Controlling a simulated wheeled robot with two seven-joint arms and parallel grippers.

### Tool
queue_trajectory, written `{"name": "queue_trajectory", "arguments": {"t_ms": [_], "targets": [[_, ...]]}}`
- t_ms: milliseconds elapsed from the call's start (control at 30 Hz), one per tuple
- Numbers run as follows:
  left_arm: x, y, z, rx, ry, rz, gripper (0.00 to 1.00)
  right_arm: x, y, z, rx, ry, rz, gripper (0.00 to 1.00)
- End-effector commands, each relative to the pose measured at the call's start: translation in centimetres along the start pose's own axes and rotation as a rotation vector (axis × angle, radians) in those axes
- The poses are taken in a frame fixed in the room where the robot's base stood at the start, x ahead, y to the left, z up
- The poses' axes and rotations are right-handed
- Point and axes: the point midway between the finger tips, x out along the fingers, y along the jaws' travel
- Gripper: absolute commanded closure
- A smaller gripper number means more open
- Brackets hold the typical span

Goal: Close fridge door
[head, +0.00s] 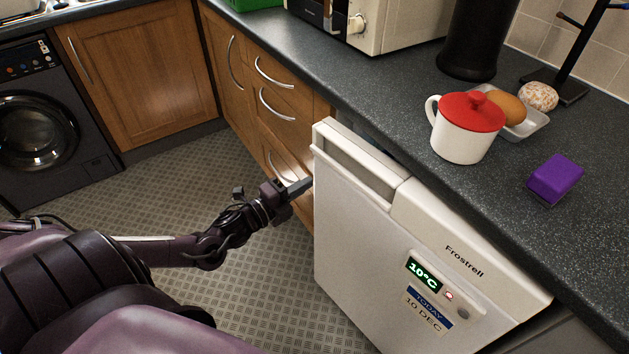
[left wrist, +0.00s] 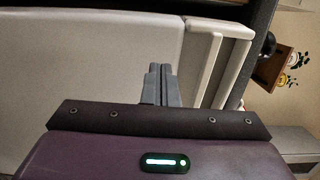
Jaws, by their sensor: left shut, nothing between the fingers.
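The white fridge door (head: 370,250), marked "Frostrell" and with a green 10°C display, stands out from under the dark counter. A narrow gap shows behind its top edge near the left end, so it looks slightly ajar. My left gripper (head: 302,186) is shut and empty, with its fingertips at the upper part of the door's left edge. In the left wrist view the shut fingers (left wrist: 160,84) show in front of the pale door face (left wrist: 80,60). I cannot tell whether they touch it. My right gripper is not in view.
Wooden drawers (head: 277,105) with curved metal handles are left of the fridge. The counter (head: 405,165) holds a red-lidded white mug (head: 465,138), a purple sponge (head: 555,180) and a cream appliance (head: 390,25). A dark washing machine (head: 45,120) stands far left. The patterned floor (head: 160,180) between is clear.

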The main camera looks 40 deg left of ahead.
Motion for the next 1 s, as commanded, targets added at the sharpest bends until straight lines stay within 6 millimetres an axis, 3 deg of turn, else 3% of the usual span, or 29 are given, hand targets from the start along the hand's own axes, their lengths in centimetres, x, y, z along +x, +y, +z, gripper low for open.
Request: {"name": "queue_trajectory", "arguments": {"t_ms": [100,300,800,1000], "targets": [[1.9,0.0,0.1,0.001,-0.002,-0.003,1.00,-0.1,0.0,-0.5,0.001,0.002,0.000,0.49],[3.5,0.0,0.0,0.000,0.000,-0.001,1.00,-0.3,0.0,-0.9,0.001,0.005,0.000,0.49],[4.2,0.1,0.0,0.000,-0.001,-0.001,1.00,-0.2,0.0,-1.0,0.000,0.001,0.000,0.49],[7.1,0.2,0.3,0.001,-0.001,-0.006,1.00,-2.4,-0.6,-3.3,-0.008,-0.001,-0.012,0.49]]}}
